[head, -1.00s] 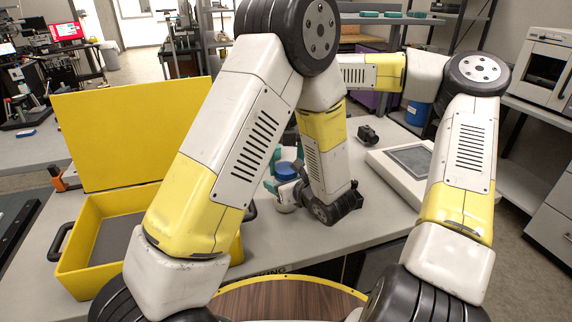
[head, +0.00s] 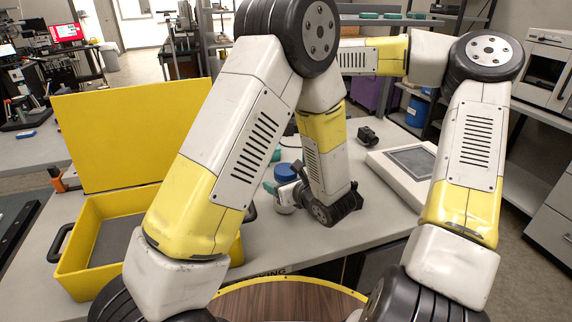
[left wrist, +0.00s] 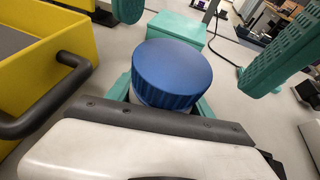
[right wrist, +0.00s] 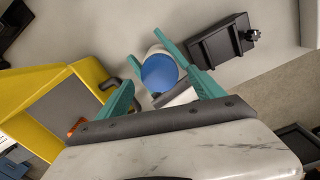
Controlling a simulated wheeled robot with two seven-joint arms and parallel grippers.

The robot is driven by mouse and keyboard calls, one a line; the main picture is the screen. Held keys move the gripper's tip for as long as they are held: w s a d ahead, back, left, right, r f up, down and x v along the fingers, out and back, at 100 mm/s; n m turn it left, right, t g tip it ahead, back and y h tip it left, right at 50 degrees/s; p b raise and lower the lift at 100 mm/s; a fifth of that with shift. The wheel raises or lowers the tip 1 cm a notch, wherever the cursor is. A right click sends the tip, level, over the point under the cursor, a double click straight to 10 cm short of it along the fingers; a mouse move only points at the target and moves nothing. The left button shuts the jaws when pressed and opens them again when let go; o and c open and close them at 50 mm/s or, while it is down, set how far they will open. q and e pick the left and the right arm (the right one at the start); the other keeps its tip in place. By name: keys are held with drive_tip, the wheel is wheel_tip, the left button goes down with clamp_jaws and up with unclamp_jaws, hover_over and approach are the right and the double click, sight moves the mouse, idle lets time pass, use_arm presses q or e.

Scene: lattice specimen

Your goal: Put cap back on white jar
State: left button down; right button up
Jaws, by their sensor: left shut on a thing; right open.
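The white jar (head: 283,209) stands upright near the table's front edge, with the blue cap (head: 286,172) on its top. The cap fills the middle of the left wrist view (left wrist: 172,72) and also shows in the right wrist view (right wrist: 159,74). I cannot tell whether it is screwed tight. My left gripper (left wrist: 168,100) is shut on the jar below the cap, its teal fingers at the jar's sides. My right gripper (right wrist: 157,76) is open and empty, its fingers apart above the cap.
An open yellow case (head: 85,250) with a black handle (left wrist: 45,105) stands left of the jar. A white device with a grey screen (head: 405,160) and a small black object (head: 368,136) lie to the right. The table front beside the jar is clear.

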drive_tip(key=shift+r, duration=0.9)
drive_tip(key=shift+r+n, duration=1.6)
drive_tip(key=shift+r, duration=0.1)
drive_tip(key=shift+c, duration=0.4)
drive_tip(key=shift+f, duration=4)
